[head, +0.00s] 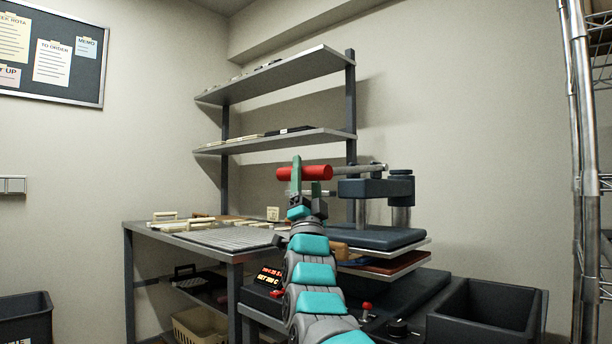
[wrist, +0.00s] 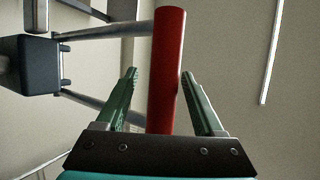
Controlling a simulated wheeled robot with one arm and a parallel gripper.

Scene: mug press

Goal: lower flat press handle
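My gripper (head: 304,172) is at the left part of the red grip. In the wrist view its green fingers (wrist: 159,76) stand apart on either side of the red grip, with a clear gap on the left and little or none on the right.
A bench (head: 180,232) with a ribbed grey mat and small cream-handled items is left of the press. Shelves (head: 290,70) hang behind. A black bin (head: 485,310) stands at right, a wire rack (head: 590,150) beyond it. A control box with a lit display is below my gripper.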

